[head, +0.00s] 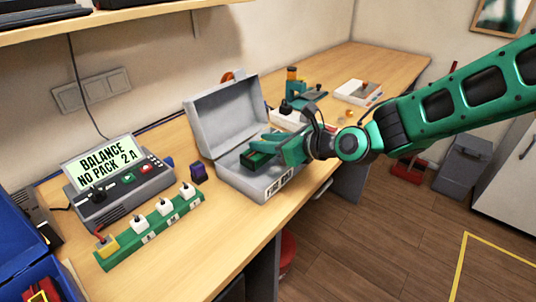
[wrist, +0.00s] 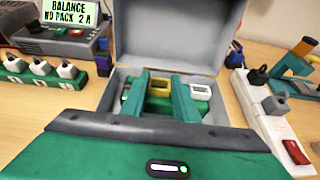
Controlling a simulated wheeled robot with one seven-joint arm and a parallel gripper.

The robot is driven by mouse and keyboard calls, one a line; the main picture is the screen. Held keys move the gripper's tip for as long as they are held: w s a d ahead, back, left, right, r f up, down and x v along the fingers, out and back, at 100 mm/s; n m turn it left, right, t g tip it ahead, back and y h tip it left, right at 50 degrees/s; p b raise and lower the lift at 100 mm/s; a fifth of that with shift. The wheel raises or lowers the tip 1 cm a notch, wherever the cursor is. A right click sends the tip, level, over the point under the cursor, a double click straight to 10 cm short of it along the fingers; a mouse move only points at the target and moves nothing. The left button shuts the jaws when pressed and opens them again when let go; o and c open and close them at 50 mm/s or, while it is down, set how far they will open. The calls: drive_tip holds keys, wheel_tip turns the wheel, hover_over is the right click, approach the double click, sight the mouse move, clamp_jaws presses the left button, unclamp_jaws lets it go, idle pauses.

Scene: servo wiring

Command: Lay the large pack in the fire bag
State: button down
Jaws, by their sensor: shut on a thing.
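The fire bag is a grey box (head: 232,178) with its lid raised at the back and lettering on its front. It also shows in the wrist view (wrist: 222,103). My gripper (head: 268,147) reaches into its opening from the right. The fingers, seen in the wrist view (wrist: 160,95), are shut on a green pack (wrist: 164,104) with a yellow and a white connector on top. The pack (head: 257,159) is within the box walls. Whether it touches the floor of the box is hidden.
Left of the box are a small dark purple block (head: 198,173), a green strip with several plugs (head: 150,227) and a charger (head: 122,190) reading "BALANCE NO PACK 2 A". A white power strip (wrist: 262,112) stands close on the right. Blue bins (head: 22,245) are at the left edge.

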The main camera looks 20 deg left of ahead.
sight(270, 155)
drive_tip(key=shift+w+f, duration=0.2)
drive_tip(key=shift+w, duration=0.15)
drive_tip(key=shift+f, duration=2)
drive_tip(key=c, duration=1.4)
unclamp_jaws()
drive_tip(key=shift+d+f, duration=0.1)
